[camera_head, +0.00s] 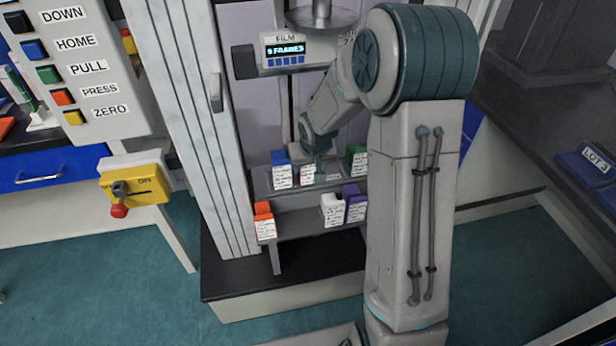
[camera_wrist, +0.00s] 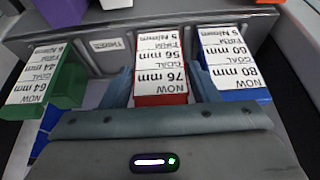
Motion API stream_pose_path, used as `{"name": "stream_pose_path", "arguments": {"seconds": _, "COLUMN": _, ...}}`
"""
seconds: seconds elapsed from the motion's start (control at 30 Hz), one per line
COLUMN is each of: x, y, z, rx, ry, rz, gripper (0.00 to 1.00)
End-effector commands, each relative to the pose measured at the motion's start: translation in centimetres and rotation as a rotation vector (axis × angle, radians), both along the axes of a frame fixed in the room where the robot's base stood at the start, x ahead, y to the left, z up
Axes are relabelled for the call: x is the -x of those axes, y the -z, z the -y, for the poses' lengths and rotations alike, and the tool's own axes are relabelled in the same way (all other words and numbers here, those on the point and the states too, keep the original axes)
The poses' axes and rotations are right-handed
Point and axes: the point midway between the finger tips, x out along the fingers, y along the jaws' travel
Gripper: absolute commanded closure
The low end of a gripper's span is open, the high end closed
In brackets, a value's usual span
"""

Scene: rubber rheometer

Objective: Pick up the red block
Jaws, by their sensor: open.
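The red block (camera_wrist: 160,88) stands in the middle of the upper rack in the wrist view, its white label reading NOW 76 mm, GOAL 56 mm. My gripper (camera_wrist: 161,84) is open, with one blue-grey finger on each side of the block. I cannot tell whether either finger touches it. In the head view my gripper (camera_head: 318,168) is down at the upper shelf, partly covering the red block (camera_head: 306,178). A blue block (camera_head: 281,172) stands to its left and a green block (camera_head: 358,166) to its right.
The blue block (camera_wrist: 238,85) stands close beside one finger; the green block (camera_wrist: 62,88) is farther off. Orange (camera_head: 265,222), white (camera_head: 332,210) and purple (camera_head: 355,204) blocks stand on the lower shelf. A frame post (camera_head: 195,110) rises left of the rack.

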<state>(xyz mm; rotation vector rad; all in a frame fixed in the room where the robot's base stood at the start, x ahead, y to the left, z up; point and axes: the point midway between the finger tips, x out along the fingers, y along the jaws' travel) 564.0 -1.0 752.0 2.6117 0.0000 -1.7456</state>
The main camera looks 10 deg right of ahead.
Motion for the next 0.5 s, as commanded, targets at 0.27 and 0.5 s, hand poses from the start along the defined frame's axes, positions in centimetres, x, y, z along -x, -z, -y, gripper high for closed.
{"name": "stream_pose_path", "arguments": {"seconds": 0.27, "x": -1.0, "y": 2.4, "z": 0.0, "rx": 0.000, "ry": 0.000, "rz": 0.000, "gripper": 0.45}}
{"name": "stream_pose_path", "arguments": {"seconds": 0.5, "x": -1.0, "y": 2.3, "z": 0.0, "rx": 0.000, "ry": 0.000, "rz": 0.000, "gripper": 0.57}}
